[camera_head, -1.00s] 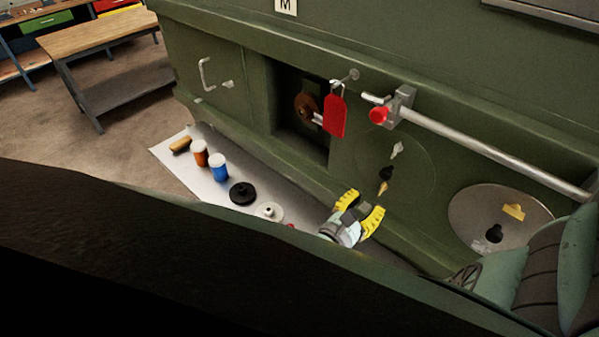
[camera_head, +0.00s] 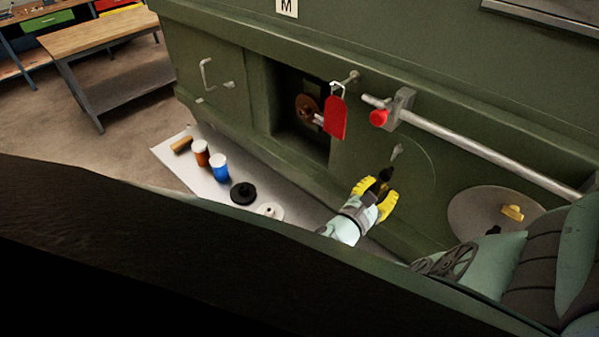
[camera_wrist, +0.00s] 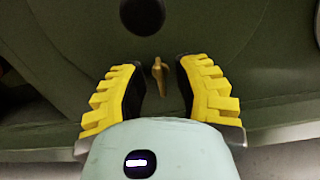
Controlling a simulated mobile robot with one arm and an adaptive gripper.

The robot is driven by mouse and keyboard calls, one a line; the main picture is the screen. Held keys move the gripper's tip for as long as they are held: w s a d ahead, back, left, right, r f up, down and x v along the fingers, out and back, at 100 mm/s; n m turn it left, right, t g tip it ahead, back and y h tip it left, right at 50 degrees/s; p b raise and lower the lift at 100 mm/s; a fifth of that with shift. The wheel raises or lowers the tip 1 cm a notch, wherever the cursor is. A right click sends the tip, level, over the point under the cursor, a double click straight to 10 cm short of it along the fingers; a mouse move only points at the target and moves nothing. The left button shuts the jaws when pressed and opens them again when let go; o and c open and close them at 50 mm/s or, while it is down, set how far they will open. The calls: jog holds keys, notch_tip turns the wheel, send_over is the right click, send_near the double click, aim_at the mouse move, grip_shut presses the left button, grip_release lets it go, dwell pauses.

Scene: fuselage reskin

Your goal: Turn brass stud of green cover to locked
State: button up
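The green round cover (camera_head: 418,165) is set in the green fuselage side panel. It bears a pale stud or tab (camera_head: 397,151) near its top and a black knob (camera_head: 386,174) at its middle. The brass stud (camera_wrist: 159,76) shows in the wrist view as a narrow upright tab below the black knob (camera_wrist: 142,14). My gripper (camera_head: 376,192) is at the lower part of the cover. Its yellow fingers are open, one on each side of the brass stud, with gaps visible in the wrist view. In the head view the gripper hides the brass stud.
A metal bar with a red knob (camera_head: 379,118) runs above the cover. A red tag (camera_head: 335,117) hangs by an open recess. A grey round plate with a brass tab (camera_head: 512,213) is at right. A pale mat (camera_head: 183,168) below holds jars and discs.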

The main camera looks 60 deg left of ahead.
grip_shut()
jog(key=shift+d+f+m+b, duration=0.1)
jog(key=shift+m+b, duration=0.3)
jog(key=m+b, duration=0.4)
jog(key=shift+f, duration=0.3)
jog(key=m+b, duration=0.2)
jog(key=b, duration=0.2)
jog(key=shift+d+f+m, duration=0.1)
jog(key=shift+m, duration=0.3)
jog(key=m+b, duration=0.7)
jog(key=b, duration=0.4)
jog(key=shift+f, duration=0.1)
jog(key=m+b, duration=0.1)
jog(key=b, duration=0.1)
jog(key=m+b, duration=0.2)
jog(key=shift+r+b, duration=0.25)
jog(key=shift+b, duration=0.05)
jog(key=shift+r, duration=0.1)
